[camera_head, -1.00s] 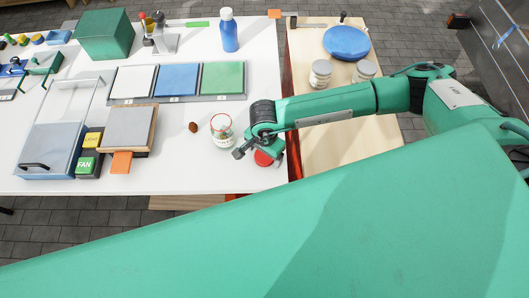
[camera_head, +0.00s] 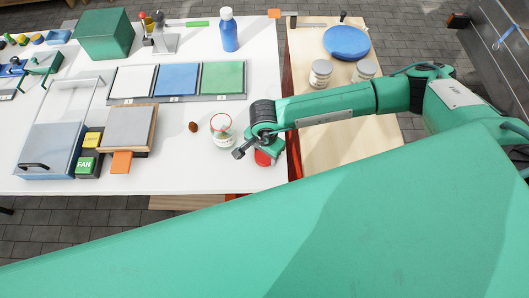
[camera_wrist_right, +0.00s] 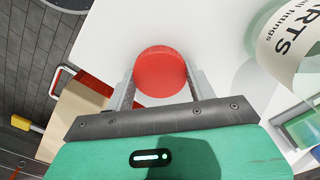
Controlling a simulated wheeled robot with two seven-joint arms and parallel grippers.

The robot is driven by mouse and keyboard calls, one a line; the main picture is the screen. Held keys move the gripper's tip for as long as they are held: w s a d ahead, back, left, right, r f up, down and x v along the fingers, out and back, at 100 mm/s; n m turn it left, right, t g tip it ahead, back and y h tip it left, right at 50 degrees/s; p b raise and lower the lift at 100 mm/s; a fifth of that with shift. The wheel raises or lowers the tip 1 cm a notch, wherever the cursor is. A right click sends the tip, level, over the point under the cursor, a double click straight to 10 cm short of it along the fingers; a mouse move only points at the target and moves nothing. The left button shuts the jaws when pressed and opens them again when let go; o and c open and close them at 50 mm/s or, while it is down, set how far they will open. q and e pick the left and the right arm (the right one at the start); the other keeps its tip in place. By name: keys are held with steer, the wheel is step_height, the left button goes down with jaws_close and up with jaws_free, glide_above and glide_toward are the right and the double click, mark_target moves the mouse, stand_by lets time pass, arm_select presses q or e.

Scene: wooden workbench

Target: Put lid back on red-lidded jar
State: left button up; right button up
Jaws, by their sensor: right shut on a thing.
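The red lid (camera_head: 263,158) shows just below my right gripper (camera_head: 257,152), near the front edge of the white table. In the right wrist view, the red lid (camera_wrist_right: 160,72) sits between the two fingers of my right gripper (camera_wrist_right: 161,84), which is shut on it. The open glass jar (camera_head: 222,130) stands upright to the left of the gripper, with a red rim and a label. In the right wrist view, the jar (camera_wrist_right: 290,35) is at the upper right, apart from the lid. I cannot tell if the lid touches the table. My left gripper is not in view.
A brown nut-like object (camera_head: 193,127) lies left of the jar. A wooden-edged grey plate (camera_head: 128,128) and FAN button (camera_head: 87,166) are further left. A blue bottle (camera_head: 228,32) stands behind. Two lidded jars (camera_head: 321,73) and a blue disc (camera_head: 346,42) are on the wooden surface.

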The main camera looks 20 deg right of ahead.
mark_target(264, 155)
step_height(264, 155, up, 20)
steer(key=b, duration=0.4)
